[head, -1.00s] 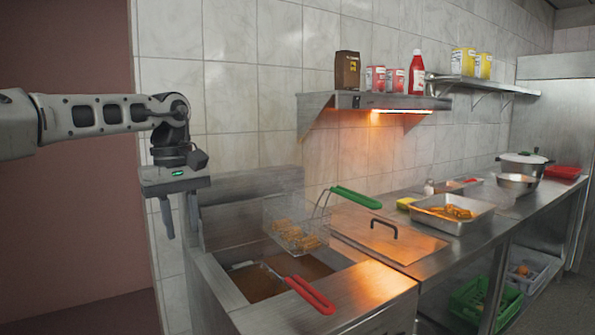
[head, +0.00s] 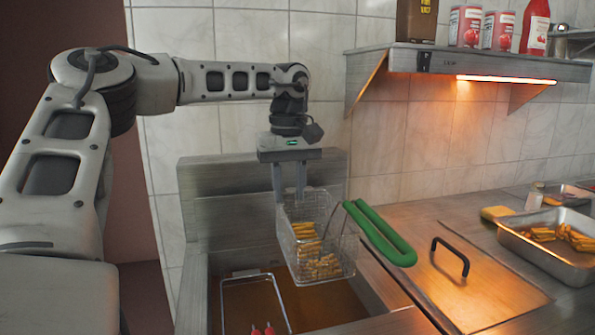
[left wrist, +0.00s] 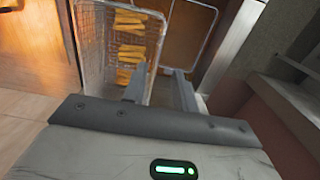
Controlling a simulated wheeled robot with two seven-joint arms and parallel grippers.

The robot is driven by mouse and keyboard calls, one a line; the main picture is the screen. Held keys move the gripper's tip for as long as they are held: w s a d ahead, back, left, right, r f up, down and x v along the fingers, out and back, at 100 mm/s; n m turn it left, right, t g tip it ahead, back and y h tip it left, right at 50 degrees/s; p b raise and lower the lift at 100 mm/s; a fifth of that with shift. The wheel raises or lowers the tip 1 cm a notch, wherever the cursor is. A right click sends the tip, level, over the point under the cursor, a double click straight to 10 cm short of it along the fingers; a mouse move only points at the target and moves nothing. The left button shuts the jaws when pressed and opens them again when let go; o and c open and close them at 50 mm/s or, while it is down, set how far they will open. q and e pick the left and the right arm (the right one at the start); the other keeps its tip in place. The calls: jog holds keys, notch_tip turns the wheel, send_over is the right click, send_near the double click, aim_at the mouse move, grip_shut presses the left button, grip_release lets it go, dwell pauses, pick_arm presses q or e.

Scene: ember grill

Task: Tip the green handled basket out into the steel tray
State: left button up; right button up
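The green-handled basket (head: 322,262) is a wire basket with fries in it, above the fryer's oil. Its green handle (head: 380,236) points right, toward the counter. My left gripper (head: 288,186) is at the basket's far left corner, fingers pointing down and apart. In the left wrist view the basket (left wrist: 98,45) shows close by, and the two fingers (left wrist: 160,92) appear on either side of its near wall; contact is unclear. The steel tray (head: 545,255) on the right counter holds fries. My right gripper is out of view.
A second basket (head: 253,300) with red handles sits in the fryer oil below. A lid with a black handle (head: 450,255) lies between fryer and tray. A yellow sponge (head: 497,213) is near the tray. A heat-lamp shelf (head: 480,66) with cans overhangs the counter.

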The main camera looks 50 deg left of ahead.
pick_arm(q)
send_over(291, 270)
jog(key=f, duration=1.2)
jog(key=shift+w+a+f, duration=0.3)
jog(key=shift+a+f, duration=0.05)
grip_shut()
grip_release()
notch_tip(291, 270, up, 16)
